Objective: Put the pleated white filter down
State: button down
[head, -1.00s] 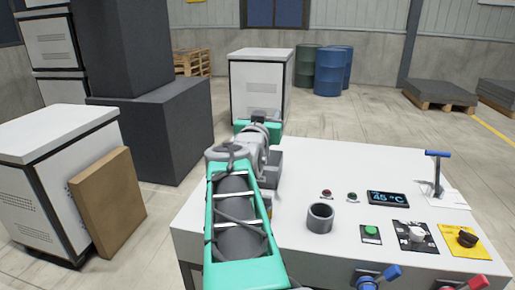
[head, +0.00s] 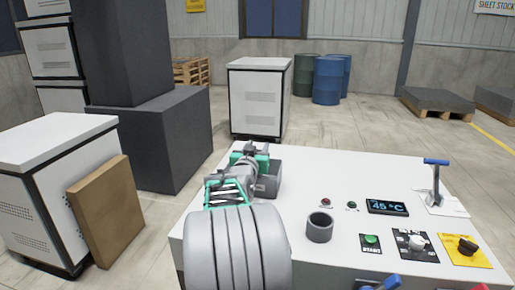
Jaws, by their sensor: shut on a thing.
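My gripper (head: 259,160) is at the far left of the white worktop, over or beside a dark grey open box (head: 269,181). My own wrist and arm cover most of it, so its fingertips are hard to make out. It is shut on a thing. I cannot make out the pleated white filter itself, because the arm hides what is between the jaws. I cannot tell whether the held thing touches the box or the worktop.
The white worktop (head: 330,170) carries a grey open cylinder (head: 320,228), a 45 °C display (head: 387,207), a green start button (head: 371,240), knobs and a blue-handled lever (head: 436,180). Its middle and back are clear. A white cabinet (head: 258,98) stands behind.

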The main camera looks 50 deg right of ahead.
jog(key=shift+f+b, duration=0.7)
jog(key=shift+b, duration=0.2)
jog(key=c, duration=1.2)
grip_release()
jog(key=o, duration=0.4)
jog(key=shift+f, duration=0.25)
jog(key=shift+r+p, duration=0.55)
jog(key=shift+p, duration=0.3)
jog(key=v, duration=0.7)
jog(key=shift+s+a+r+b, duration=0.15)
jog(key=shift+a+r+b, duration=0.1)
jog(key=shift+r+b, duration=0.1)
